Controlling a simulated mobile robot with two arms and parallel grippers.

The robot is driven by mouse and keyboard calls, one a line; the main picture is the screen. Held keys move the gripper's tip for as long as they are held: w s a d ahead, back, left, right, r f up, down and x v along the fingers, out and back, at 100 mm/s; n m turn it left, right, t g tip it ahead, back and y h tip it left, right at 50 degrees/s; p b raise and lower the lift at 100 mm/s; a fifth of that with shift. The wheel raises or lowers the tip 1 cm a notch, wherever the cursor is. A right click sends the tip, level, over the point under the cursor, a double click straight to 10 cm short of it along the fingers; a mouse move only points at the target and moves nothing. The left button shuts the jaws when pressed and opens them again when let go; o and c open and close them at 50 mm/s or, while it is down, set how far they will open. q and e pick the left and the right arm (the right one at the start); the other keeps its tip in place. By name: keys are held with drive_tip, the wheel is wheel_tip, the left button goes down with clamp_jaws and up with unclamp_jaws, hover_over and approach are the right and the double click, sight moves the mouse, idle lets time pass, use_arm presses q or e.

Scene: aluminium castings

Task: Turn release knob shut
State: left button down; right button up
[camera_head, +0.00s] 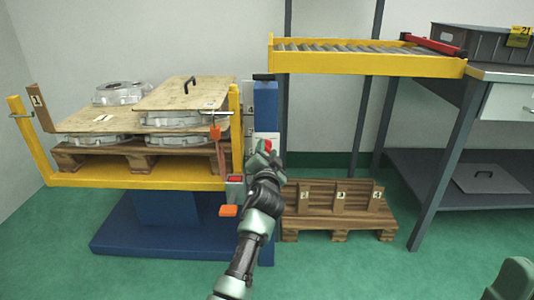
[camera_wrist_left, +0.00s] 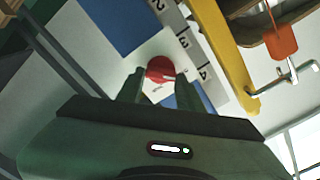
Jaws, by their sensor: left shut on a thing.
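The release knob (camera_head: 267,146) is small, red and round, at the front of the blue lift column beside the numbered scale. In the left wrist view the red knob (camera_wrist_left: 160,68) shows between the two fingertips, with a pale mark across its face. My left gripper (camera_head: 264,152) reaches it from the front and is shut on it. In the wrist view its dark fingers (camera_wrist_left: 160,82) stand on both sides of the knob. The knob's lower part is hidden by the gripper.
Left of the knob, a yellow lift platform (camera_head: 140,180) carries a pallet, castings and wooden boards. A roller conveyor (camera_head: 350,60) and a grey bench (camera_head: 505,73) stand right. A pallet (camera_head: 340,221) lies on the floor.

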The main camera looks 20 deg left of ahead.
use_arm(q)
drive_tip(key=shift+f, duration=0.15)
drive_tip(key=c, duration=0.9)
unclamp_jaws()
drive_tip(key=shift+s, duration=0.1)
